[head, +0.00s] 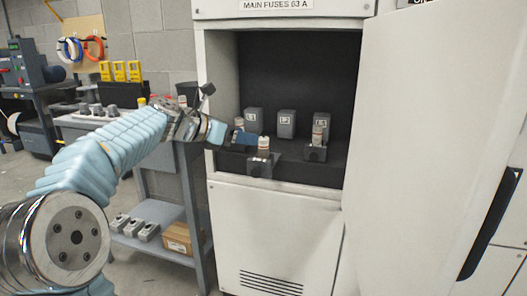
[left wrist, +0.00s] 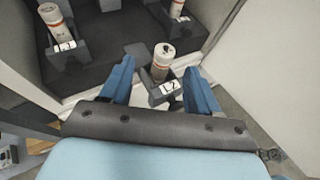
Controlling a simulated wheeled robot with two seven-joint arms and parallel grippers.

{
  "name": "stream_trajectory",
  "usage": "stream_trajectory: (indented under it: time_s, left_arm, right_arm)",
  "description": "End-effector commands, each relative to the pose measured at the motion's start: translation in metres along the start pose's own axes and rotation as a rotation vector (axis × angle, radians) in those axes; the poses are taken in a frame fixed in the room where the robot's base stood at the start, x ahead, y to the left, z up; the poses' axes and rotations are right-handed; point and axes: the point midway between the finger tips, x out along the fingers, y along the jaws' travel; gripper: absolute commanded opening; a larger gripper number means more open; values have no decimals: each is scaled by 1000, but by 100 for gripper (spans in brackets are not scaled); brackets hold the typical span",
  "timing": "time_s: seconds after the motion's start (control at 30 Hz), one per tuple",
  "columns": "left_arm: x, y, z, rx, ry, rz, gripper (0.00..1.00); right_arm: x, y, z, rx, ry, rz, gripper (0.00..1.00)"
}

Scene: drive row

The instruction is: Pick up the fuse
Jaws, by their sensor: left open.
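A white fuse with a metal cap (head: 263,147) stands upright in a dark holder (head: 260,167) at the front of the open cabinet. In the left wrist view this fuse (left wrist: 161,62) stands in a holder labelled L2 (left wrist: 166,92). My left gripper (head: 230,136) is open and empty at the cabinet's mouth, just left of it. In the left wrist view its two blue fingers (left wrist: 158,90) point towards the fuse, one on each side in the picture; I cannot tell whether they touch it. My right gripper is out of view.
Two more fuses stand in holders, one at right (head: 317,136) and one partly behind my gripper (head: 239,124). Grey labelled blocks (head: 286,123) line the back. The cabinet door (head: 435,150) stands open at right. A workbench (head: 95,120) stands at left.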

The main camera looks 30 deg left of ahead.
Motion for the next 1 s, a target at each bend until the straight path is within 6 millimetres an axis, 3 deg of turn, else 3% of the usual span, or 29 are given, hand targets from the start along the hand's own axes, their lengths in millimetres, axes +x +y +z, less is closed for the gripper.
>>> stream_trajectory:
  time_s: [0.37,0.63,1.0]
  left_arm:
    - [49,-7,-2,-2,0,-3,61]
    - [53,-7,-4,1,0,1,61]
    - [53,-7,-4,1,1,1,4]
  right_arm:
    - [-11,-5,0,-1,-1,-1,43]
    - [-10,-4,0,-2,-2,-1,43]
    - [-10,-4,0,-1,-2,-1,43]
